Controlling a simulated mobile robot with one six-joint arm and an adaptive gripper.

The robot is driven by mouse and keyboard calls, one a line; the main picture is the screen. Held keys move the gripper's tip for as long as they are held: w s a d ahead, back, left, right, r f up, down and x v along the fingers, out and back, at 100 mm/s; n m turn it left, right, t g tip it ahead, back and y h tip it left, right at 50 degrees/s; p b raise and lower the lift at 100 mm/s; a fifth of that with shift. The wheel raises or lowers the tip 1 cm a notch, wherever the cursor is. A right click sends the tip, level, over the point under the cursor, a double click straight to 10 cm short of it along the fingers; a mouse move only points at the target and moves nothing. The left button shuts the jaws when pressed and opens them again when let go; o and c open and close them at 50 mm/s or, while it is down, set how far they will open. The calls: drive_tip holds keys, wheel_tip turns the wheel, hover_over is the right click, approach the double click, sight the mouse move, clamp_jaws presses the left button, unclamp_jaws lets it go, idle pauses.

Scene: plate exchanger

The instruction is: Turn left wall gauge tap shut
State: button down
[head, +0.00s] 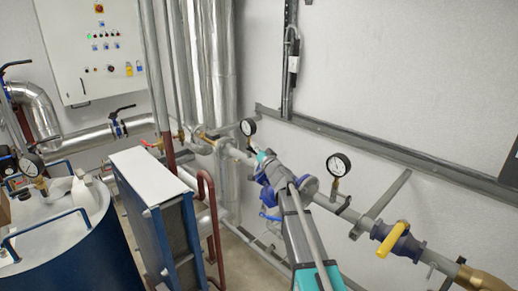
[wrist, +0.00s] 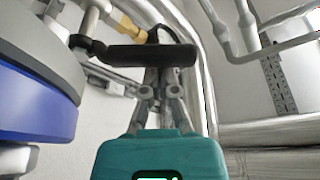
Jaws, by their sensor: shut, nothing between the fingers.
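The left wall gauge (head: 248,127), a white dial in a black case, stands on the wall pipe in the head view. My gripper (head: 261,157) is just below and right of it, its fingertips too small to make out. In the wrist view my gripper (wrist: 163,69) is shut, with its fingers together and nothing between them. A black bar (wrist: 150,55) lies across the view right at the fingertips; I cannot tell whether they touch. A yellow-brass fitting (wrist: 130,28) shows behind it.
Blue-and-grey flanges (wrist: 35,110) fill the wrist view's left side, close to my gripper. A second gauge (head: 338,165) and a yellow-handled valve (head: 392,239) are to the right. A blue plate exchanger (head: 172,235) and tank (head: 60,245) stand left.

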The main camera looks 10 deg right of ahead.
drive_tip(key=shift+s+a+f+n+y+b, duration=0.4)
drive_tip(key=shift+a+f+n+y+b, duration=0.15)
drive_tip(key=shift+n, duration=0.45)
drive_tip(key=shift+f, duration=0.1)
